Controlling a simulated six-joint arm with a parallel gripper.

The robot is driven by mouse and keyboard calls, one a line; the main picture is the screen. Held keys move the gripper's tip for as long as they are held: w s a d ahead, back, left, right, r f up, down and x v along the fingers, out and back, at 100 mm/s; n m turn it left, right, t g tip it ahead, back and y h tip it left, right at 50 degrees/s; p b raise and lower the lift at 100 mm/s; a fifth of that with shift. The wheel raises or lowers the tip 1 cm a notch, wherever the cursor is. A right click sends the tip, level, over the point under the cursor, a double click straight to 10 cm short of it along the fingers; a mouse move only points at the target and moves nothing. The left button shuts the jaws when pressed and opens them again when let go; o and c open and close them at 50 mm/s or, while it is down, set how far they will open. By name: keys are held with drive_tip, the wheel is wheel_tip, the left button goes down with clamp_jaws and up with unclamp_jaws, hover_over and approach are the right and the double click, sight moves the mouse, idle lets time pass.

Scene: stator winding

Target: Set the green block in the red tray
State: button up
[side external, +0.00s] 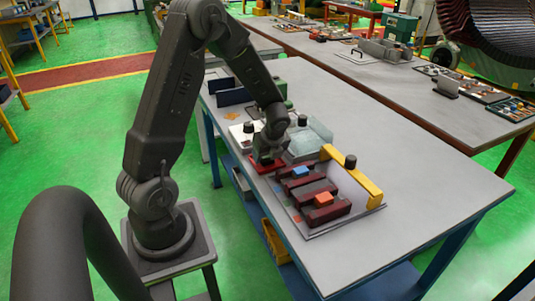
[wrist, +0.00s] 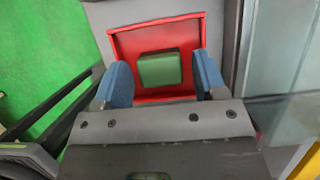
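The red tray (wrist: 190,34) fills the middle of the wrist view, with its raised rim showing. The green block (wrist: 160,68) appears to lie on the tray floor, inside the rim. My gripper (wrist: 163,80) is open, with one blue finger left of the block and one right of it. Red floor shows between each finger and the block, so neither seems to touch it. In the side external view my gripper (side external: 266,153) is low over the red tray (side external: 262,169), and the green block cannot be made out there.
In front of the red tray, a grey tray (side external: 327,230) holds dark red bars with a blue block (side external: 300,171) and an orange block (side external: 323,199). A yellow bracket (side external: 362,180) stands along it. A clear panel (wrist: 285,70) rises close on the right. The table's right side is bare.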

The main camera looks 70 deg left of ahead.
drive_tip(key=shift+o, duration=0.3)
drive_tip(key=shift+d+r, duration=0.1)
drive_tip(key=shift+r, duration=0.45)
drive_tip(key=v, duration=1.1)
drive_tip(key=s+d+r+n+t+h, duration=0.2)
drive_tip(key=s+d+r+n, duration=0.3)
drive_tip(key=d+n, duration=0.4)
drive_tip(key=s+d+r+n+t+h, duration=0.2)
drive_tip(key=s+d+r+n, duration=0.3)
drive_tip(key=s+d+n, duration=0.3)
drive_tip(key=d+n+t, duration=0.1)
drive_tip(key=d, duration=0.1)
drive_tip(key=shift+d+r+t, duration=0.3)
drive_tip(key=shift+d+r, duration=0.05)
